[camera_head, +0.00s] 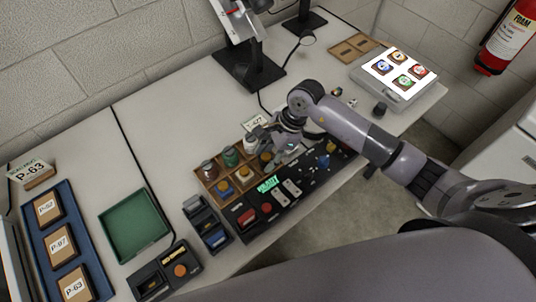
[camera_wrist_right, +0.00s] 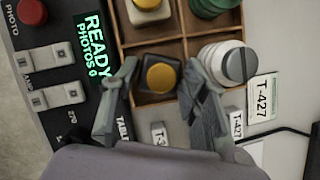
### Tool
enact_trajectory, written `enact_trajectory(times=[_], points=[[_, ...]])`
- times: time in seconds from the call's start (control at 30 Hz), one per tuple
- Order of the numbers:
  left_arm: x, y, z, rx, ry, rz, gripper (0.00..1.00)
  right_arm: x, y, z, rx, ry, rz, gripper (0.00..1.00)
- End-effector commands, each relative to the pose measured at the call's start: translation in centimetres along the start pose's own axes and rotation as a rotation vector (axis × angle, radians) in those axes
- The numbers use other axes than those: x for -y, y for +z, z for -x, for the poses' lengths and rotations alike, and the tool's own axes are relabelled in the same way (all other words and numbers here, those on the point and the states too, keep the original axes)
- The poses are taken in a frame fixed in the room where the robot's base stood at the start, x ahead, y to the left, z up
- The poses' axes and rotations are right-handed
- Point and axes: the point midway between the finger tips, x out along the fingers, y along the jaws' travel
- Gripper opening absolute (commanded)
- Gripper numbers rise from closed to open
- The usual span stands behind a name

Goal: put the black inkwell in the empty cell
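A black inkwell with a yellow cap (camera_wrist_right: 160,75) is within an end cell of the wooden tray (camera_wrist_right: 186,20); it also shows in the head view (camera_head: 267,158). My right gripper (camera_wrist_right: 160,68) is over this cell with one finger on each side of the inkwell. Small gaps show between fingers and inkwell, so it looks open. Whether the inkwell rests fully on the cell floor is hard to tell. My left gripper is out of view.
A black console with buttons (camera_head: 250,217) runs along the tray's front. A green tray (camera_head: 136,224) and a blue tray with labelled blocks (camera_head: 33,220) are at left. A grey box with a lit panel (camera_head: 400,98) and a small dark cylinder (camera_head: 380,109) stand at right.

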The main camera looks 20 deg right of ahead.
Motion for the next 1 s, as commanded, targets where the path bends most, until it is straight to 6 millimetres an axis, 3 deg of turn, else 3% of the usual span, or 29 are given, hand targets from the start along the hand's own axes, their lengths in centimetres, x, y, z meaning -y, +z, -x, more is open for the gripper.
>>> enact_trajectory(times=[0.23,0.7,1.0], points=[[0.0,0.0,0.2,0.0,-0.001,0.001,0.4,0.0,0.1,0.8,-0.001,-0.001,0.001,0.41],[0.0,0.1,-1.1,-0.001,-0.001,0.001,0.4,0.1,0.0,10.2,-0.001,-0.003,0.0,0.41],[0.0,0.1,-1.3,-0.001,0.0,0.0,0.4,0.0,0.1,12.2,0.0,0.002,0.0,0.41]])
